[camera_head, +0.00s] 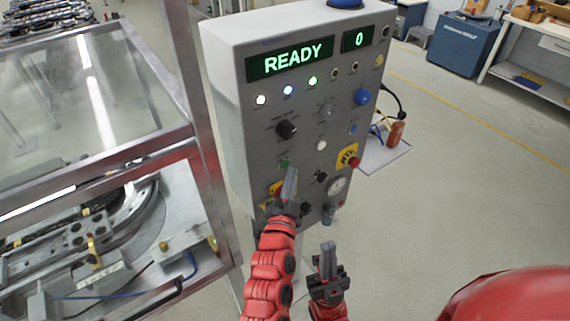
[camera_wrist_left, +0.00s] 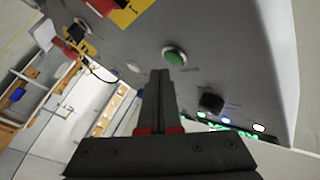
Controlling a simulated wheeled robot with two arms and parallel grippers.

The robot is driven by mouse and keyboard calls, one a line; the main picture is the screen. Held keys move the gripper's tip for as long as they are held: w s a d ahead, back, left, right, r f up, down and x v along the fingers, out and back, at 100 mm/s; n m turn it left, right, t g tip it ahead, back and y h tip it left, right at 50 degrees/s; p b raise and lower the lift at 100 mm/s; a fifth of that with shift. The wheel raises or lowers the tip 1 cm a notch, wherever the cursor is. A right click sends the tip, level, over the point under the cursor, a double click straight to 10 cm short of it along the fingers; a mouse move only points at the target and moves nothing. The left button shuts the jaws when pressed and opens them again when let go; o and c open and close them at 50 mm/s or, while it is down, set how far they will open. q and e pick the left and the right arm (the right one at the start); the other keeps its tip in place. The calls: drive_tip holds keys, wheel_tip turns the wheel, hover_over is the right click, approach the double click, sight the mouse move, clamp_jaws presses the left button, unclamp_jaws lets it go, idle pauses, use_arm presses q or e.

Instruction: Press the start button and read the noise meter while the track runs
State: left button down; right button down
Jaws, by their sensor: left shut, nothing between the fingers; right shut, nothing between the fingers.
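The grey control box (camera_head: 245,115) fills the middle of the head view; its displays read READY (camera_head: 292,60) and 0 (camera_head: 359,40) in green. A green button (camera_head: 284,163) sits low on its front, just above my left gripper (camera_head: 291,176), which is shut and empty. In the left wrist view the green button (camera_wrist_left: 175,57) lies just beyond and right of the fingertips (camera_wrist_left: 160,76); I cannot tell whether they touch. My right gripper (camera_head: 327,250) is shut and empty, lower and in front of the box. No device is clearly recognisable as a noise meter.
A glazed metal-framed enclosure (camera_head: 205,165) with the track stands close left. The floor at right is mostly clear.

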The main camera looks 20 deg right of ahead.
use_arm(q)
drive_tip(key=shift+w+a, duration=0.15)
drive_tip(key=shift+w, duration=0.25)
